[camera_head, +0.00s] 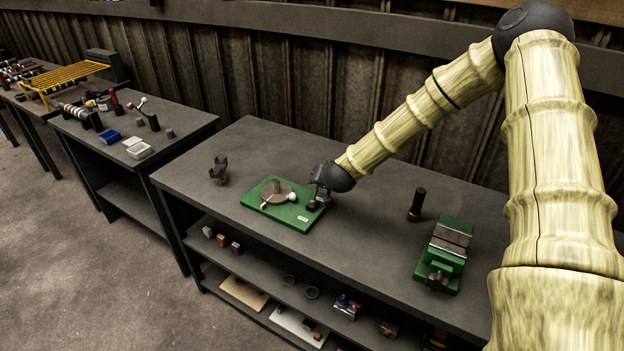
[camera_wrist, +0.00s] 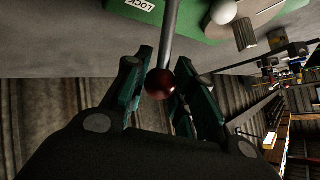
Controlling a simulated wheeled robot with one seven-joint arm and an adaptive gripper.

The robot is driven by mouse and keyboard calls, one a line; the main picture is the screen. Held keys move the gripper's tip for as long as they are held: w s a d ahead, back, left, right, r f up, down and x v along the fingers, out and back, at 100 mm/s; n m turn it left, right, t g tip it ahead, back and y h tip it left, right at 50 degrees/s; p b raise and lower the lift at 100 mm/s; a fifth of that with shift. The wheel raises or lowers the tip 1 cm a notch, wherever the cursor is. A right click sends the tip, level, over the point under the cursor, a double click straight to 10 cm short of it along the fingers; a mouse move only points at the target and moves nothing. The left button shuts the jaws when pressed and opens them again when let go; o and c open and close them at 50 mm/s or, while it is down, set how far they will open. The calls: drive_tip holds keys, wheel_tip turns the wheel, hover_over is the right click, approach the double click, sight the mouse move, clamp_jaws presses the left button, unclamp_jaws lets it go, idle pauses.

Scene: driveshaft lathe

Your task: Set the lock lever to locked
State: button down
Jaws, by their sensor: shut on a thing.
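A green base plate (camera_head: 270,213) lies on the middle bench with a round grey disc (camera_head: 277,192) and a white ball knob (camera_head: 292,196) on it. In the wrist view the lock lever (camera_wrist: 171,35) is a thin grey rod with a dark red ball knob (camera_wrist: 160,83). A white label starting "LOCK" (camera_wrist: 139,4) is beside the rod on the green plate. My gripper (camera_head: 316,203) is at the plate's right end. In the wrist view its fingers (camera_wrist: 163,88) are shut on the red knob. The lever is hidden behind my gripper in the head view.
A green vise (camera_head: 442,255) and a dark upright cylinder (camera_head: 416,205) stand to the right on the bench (camera_head: 350,254). A dark forked part (camera_head: 219,171) stands to the left. The lower shelf holds small parts. The bench between plate and vise is clear.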

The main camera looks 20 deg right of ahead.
drive_tip(key=shift+d, duration=0.2)
drive_tip(key=c, duration=1.1)
unclamp_jaws()
drive_tip(key=shift+d, duration=0.1)
drive_tip(key=shift+c, duration=0.2)
drive_tip(key=shift+a, duration=0.25)
drive_tip(key=v, duration=1.2)
drive_tip(key=shift+d+f, duration=0.1)
